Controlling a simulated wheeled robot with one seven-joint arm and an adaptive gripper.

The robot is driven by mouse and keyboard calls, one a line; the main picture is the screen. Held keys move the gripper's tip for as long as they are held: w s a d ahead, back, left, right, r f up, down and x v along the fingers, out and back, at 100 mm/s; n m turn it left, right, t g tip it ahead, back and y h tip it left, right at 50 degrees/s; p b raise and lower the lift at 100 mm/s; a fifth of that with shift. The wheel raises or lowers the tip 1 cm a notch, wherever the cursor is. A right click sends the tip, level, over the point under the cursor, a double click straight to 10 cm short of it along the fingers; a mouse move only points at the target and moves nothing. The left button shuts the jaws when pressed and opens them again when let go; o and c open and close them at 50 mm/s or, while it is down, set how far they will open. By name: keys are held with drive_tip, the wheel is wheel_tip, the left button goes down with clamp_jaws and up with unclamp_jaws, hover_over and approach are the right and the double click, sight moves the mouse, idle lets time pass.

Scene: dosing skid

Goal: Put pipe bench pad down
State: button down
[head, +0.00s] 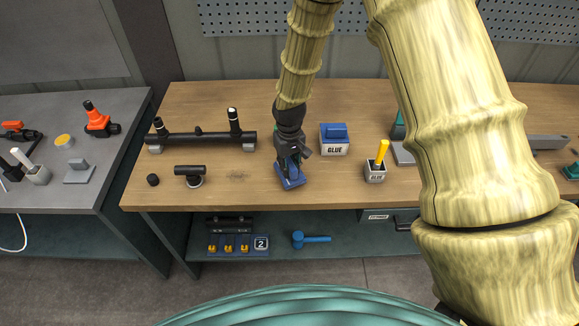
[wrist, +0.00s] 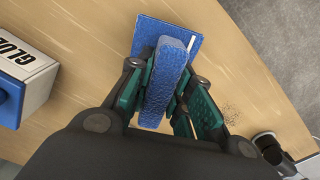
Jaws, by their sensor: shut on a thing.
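The blue pad (head: 290,182) is a flat blue plate with a raised blue grip bar. It is at the front middle of the wooden bench (head: 240,193). My gripper (head: 289,163) points down and is shut on the pad's bar. In the wrist view the bar of the pad (wrist: 168,70) lies between the teal fingers of my gripper (wrist: 160,98). The plate is near or on the wood; I cannot tell if it touches. Part of the pad is hidden by the fingers.
The glue box (head: 335,146) with a blue block on top stands right of my gripper. A black pipe (head: 200,137) and a black tee fitting (head: 190,175) are to the left.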

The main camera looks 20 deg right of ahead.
sight(290, 162)
drive_tip(key=shift+f, duration=0.8)
drive_tip(key=shift+f, duration=0.15)
drive_tip(key=c, duration=1.3)
unclamp_jaws()
drive_tip(key=shift+r+b, duration=1.7)
drive_tip(key=shift+r, duration=4.45)
